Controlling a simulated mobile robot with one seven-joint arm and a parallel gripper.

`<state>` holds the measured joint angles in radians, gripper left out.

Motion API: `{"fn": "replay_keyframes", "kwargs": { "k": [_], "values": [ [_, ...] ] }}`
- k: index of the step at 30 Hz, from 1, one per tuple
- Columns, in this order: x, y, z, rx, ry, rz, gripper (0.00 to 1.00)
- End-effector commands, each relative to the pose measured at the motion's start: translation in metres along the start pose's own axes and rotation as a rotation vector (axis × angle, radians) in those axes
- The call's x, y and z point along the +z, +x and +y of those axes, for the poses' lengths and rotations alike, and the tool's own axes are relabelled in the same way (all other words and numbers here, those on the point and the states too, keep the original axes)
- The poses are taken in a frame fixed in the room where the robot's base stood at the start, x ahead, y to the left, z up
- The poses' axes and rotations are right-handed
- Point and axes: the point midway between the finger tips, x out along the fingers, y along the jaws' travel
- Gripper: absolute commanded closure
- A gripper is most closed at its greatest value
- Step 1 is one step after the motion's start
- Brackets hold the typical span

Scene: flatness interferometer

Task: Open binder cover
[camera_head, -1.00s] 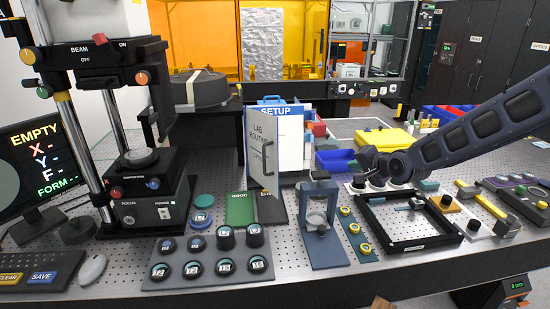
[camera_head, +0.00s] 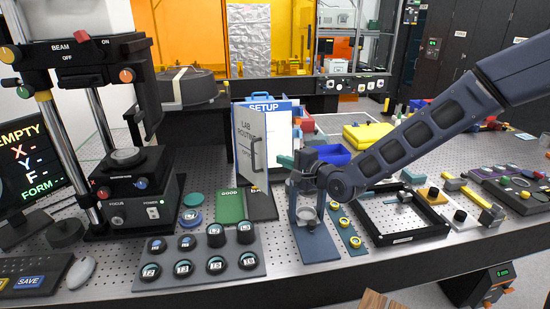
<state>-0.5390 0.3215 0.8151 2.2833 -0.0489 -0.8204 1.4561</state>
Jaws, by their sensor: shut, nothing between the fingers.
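The binder stands upright at the back of the bench. Its grey cover (camera_head: 249,143) reads "LAB ROUTINE" and carries a dark upright handle (camera_head: 254,155) near its right edge. The cover stands at an angle in front of a white sheet headed "SETUP" (camera_head: 279,132), which shows to the right of it. My gripper (camera_head: 292,163) is shut and empty. It points left, to the right of the cover and handle, and appears apart from them. My wrist and the blue stand overlap in the picture, so the fingertips are hard to make out.
The blue stand (camera_head: 316,245) is just below my gripper. The green pad (camera_head: 229,206) lies in front of the binder, and a tray of labelled dark pucks (camera_head: 195,283) lies nearer. A black square frame (camera_head: 402,239) is at the right.

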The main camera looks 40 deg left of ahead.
Motion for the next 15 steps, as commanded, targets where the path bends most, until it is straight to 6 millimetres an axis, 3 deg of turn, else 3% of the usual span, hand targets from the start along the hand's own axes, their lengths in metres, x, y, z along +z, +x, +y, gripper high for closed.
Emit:
{"fn": "replay_keyframes", "kwargs": {
  "k": [15],
  "values": [
    [0.0,0.075,0.001,0.003,-0.001,0.0,1.0]
  ]
}}
